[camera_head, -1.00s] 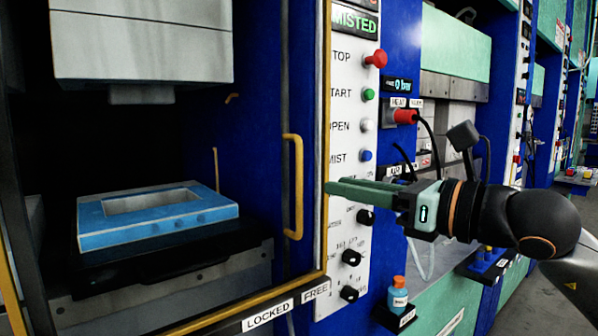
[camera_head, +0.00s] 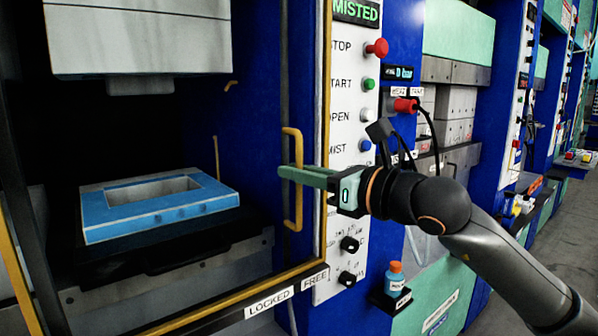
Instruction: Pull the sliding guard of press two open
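The sliding guard has a yellow frame (camera_head: 325,110) and a vertical yellow bar handle (camera_head: 298,215) on its right side. Behind it, a blue mould (camera_head: 160,222) with a rectangular recess sits in the dark press opening. My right gripper (camera_head: 287,173) comes in from the right, its green fingers level with the handle's middle. The fingers look apart and overlap the handle in the picture; the near finger hides part of it. Whether they touch it or have it between them is unclear. My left gripper is not in view.
A white control panel (camera_head: 345,80) with red, green, white and blue buttons and black knobs stands right of the guard. A red plug (camera_head: 404,105) with a black cable and a blue bottle (camera_head: 395,280) are near my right arm. LOCKED (camera_head: 270,302) and FREE (camera_head: 314,279) labels mark the lower edge.

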